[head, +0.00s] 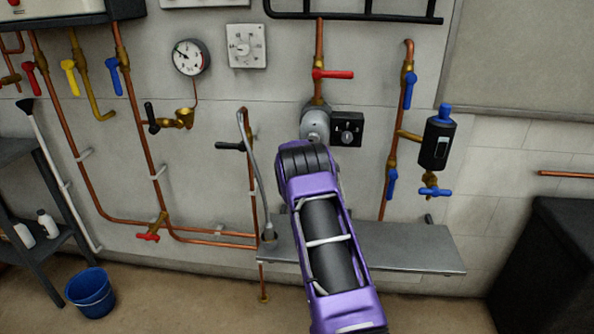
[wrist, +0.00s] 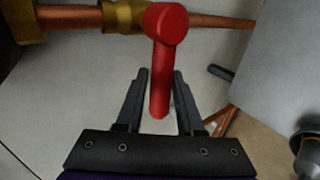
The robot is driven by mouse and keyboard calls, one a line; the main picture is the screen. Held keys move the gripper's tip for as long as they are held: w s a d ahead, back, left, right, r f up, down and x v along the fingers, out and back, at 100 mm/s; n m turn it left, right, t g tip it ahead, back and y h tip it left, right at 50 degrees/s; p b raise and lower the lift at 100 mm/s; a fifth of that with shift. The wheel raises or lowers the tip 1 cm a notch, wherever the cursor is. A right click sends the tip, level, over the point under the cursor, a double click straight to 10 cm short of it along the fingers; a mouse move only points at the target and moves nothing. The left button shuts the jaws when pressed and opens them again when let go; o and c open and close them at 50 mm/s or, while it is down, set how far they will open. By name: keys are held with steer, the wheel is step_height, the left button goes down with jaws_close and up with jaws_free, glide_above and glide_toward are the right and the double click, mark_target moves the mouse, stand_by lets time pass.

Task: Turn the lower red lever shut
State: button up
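In the wrist view a red lever (wrist: 160,80) sits on a brass valve (wrist: 124,16) on a copper pipe. The lever lies crosswise to the pipe in this picture. My gripper (wrist: 160,73) is open, with one dark finger on each side of the lever's arm and narrow gaps between. In the head view my purple arm hides the gripper and whatever is behind it. Another red lever (head: 333,74) shows above the grey pump (head: 315,124), crosswise to its vertical pipe.
A metal shelf (head: 400,246) stands just right of my arm. A black lever (head: 231,146) and a vertical copper pipe are to the left. Blue-handled valves (head: 391,184) are to the right. A blue bucket (head: 91,292) is on the floor at left.

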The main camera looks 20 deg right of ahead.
steer(key=shift+o, duration=1.3)
steer(key=shift+s+a+r+b, duration=0.15)
steer(key=shift+s+a+b, duration=0.15)
steer(key=shift+b, duration=0.2)
steer(key=b+v, duration=0.1)
steer(key=v, duration=1.5)
steer(key=shift+s+r+b, duration=0.25)
steer(key=shift+b, duration=0.1)
